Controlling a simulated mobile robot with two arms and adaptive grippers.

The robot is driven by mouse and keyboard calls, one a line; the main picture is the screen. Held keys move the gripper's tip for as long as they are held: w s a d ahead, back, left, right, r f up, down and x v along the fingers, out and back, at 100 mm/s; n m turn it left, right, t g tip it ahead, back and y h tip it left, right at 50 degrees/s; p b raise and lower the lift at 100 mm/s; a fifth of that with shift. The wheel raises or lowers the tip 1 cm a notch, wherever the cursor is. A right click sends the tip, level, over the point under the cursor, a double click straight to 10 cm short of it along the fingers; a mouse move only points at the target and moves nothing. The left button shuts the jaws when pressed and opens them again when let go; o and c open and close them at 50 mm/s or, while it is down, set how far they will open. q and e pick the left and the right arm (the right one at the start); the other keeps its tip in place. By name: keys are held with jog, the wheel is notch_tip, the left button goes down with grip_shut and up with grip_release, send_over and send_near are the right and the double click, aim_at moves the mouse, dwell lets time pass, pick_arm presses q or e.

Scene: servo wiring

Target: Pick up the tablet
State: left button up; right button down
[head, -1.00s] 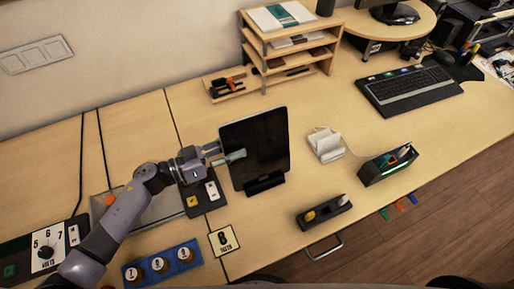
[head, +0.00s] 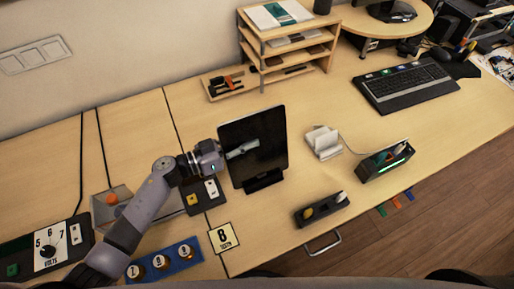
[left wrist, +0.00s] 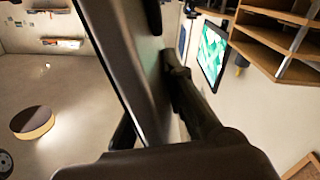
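The black tablet (head: 262,158) stands upright, leaning slightly, in a dark stand (head: 264,181) on the wooden desk. My left gripper (head: 238,149) is at the tablet's left edge in the head view. One finger lies across the front of the screen; the other is hidden behind the tablet. In the left wrist view the tablet (left wrist: 125,60) is a dark slab seen edge-on, running between the fingers, with one finger (left wrist: 190,95) close to its right side. I cannot tell whether both fingers press on it. My right gripper is not in view.
A wooden shelf unit (head: 287,72) stands behind. A switch panel (head: 203,195) lies below my gripper.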

pick_arm(q)
grip_shut()
jog(key=shift+w+r, duration=0.1)
jog(key=shift+r, duration=0.05)
dwell(0.4)
